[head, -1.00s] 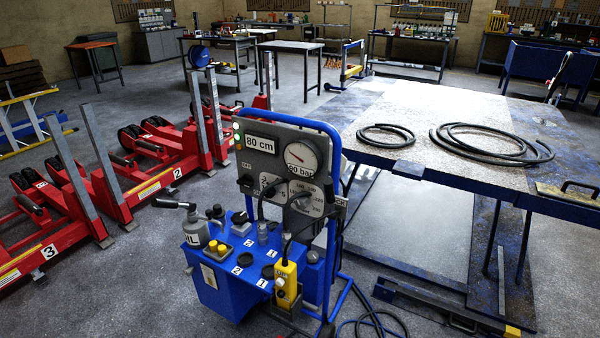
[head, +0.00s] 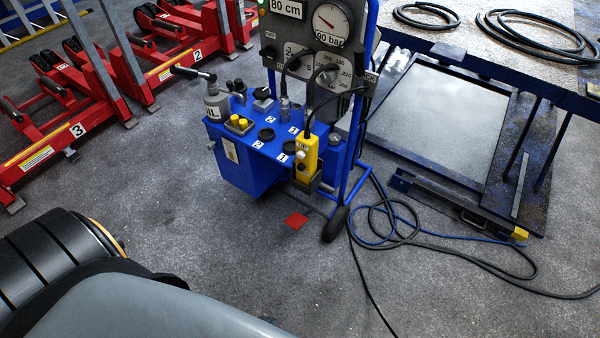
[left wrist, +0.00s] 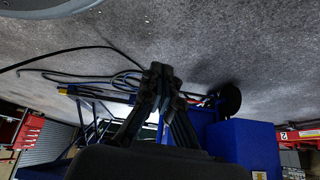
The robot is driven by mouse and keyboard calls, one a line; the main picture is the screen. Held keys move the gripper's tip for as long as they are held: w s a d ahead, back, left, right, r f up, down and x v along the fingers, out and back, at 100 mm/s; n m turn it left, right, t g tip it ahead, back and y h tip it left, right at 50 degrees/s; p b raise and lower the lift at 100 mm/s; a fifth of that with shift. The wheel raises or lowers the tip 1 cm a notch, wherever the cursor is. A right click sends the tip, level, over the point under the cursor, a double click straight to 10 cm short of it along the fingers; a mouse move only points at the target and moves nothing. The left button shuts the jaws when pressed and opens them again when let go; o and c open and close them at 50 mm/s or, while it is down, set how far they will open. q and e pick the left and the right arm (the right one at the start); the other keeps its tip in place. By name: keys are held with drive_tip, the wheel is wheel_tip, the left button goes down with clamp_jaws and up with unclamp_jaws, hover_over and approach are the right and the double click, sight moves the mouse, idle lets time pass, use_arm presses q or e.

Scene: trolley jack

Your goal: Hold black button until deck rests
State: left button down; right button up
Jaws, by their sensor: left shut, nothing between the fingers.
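A yellow hand pendant (head: 307,155) hangs upright on the front of the blue control cart (head: 250,160). It has a pale button and a darker spot below it; the black button is too small to make out surely. The deck (head: 490,68) stands raised at upper right, well above its floor frame (head: 440,170), with a clear gap between. The cart's display (head: 288,9) reads 80 cm and its dial (head: 331,22) 90 bar. My left gripper (left wrist: 160,75) is shut and empty in the left wrist view, apart from the cart (left wrist: 240,145). My right gripper is out of view.
Black hose coils (head: 520,35) lie on the deck. Loose hoses (head: 400,230) run over the floor right of the cart. Red jacks (head: 100,90) stand at left. A red square (head: 296,220) marks the floor before the cart. The front floor is mostly clear.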

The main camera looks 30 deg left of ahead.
use_arm(q)
drive_tip(key=w+r+t+b, duration=0.4)
drive_tip(key=w+t+b, duration=0.1)
drive_tip(key=w, duration=0.8)
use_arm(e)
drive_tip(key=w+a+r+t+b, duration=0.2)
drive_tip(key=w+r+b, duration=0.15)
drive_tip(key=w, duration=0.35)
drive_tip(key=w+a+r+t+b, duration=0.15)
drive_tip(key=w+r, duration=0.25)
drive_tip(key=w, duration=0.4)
use_arm(q)
drive_tip(key=n+t+y+b, duration=0.8)
drive_tip(key=t+y+b, duration=0.2)
drive_tip(key=t+y, duration=0.15)
approach(300, 168)
drive_tip(key=s+a+r, duration=0.4)
drive_tip(key=s+r, duration=0.1)
drive_tip(key=shift+s+a+f+y+p, duration=0.1)
drive_tip(key=shift+s+f+y+p, duration=0.15)
drive_tip(key=shift+y+p, duration=0.1)
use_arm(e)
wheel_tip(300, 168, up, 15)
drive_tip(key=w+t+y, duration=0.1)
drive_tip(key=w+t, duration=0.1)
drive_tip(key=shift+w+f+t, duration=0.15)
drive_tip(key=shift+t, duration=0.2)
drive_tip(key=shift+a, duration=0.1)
